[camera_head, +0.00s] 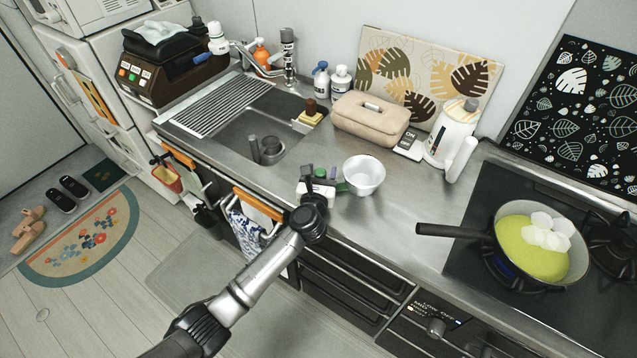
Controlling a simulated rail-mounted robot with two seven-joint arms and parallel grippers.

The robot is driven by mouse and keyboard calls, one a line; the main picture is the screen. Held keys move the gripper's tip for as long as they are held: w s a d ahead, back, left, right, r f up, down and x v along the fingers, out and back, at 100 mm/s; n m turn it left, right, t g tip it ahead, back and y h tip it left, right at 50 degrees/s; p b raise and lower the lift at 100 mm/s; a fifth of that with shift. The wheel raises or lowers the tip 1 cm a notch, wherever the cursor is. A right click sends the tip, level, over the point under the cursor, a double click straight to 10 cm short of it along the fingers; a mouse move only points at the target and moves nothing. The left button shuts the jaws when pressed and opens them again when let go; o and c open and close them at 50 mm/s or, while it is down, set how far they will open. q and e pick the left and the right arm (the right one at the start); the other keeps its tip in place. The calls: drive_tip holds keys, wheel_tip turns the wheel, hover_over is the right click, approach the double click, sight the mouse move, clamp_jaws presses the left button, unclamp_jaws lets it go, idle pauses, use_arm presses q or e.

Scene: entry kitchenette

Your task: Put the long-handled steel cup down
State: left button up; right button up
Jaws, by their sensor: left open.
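My left gripper (320,175) is open at the front edge of the steel counter (415,190), between the sink and the stove. A round, pale cup or bowl (364,175) stands upright on the counter just right of the gripper. A small green part shows between the two, and I cannot tell whether it is a handle or touches the gripper. I cannot make out a long steel handle on this vessel. Grey cup-like items (268,150) stand in the sink (240,140); their shape is too small to tell. My right gripper is not in view.
A pan (533,245) with yellow-green food sits on the stove at the right, its dark handle (450,231) pointing left. A white kettle (452,130) and a beige case (370,120) stand at the back. Bare counter lies right of the pale vessel.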

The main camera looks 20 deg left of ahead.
use_arm(q)
drive_tip(key=v, duration=1.2)
drive_tip(key=shift+p, duration=0.45)
drive_tip(key=s+d+r+m+t+h, duration=0.5)
drive_tip(key=s+m+h, duration=0.4)
drive_tip(key=m, duration=0.6)
drive_tip(key=s+d+f+m+g+h, duration=0.6)
drive_tip(key=s+m+g, duration=0.25)
drive_tip(key=m, duration=0.75)
drive_tip(key=s+a+f+m+g+y, duration=0.5)
drive_tip(key=s+a, duration=0.1)
drive_tip(key=s, duration=0.2)
drive_tip(key=s+a+f+m+g+y, duration=0.4)
drive_tip(key=s+a+f+g+y, duration=0.1)
drive_tip(key=s, duration=0.4)
drive_tip(key=shift+s+a+f+m, duration=0.2)
drive_tip(key=shift+s+a+m, duration=0.15)
drive_tip(key=shift+a, duration=0.25)
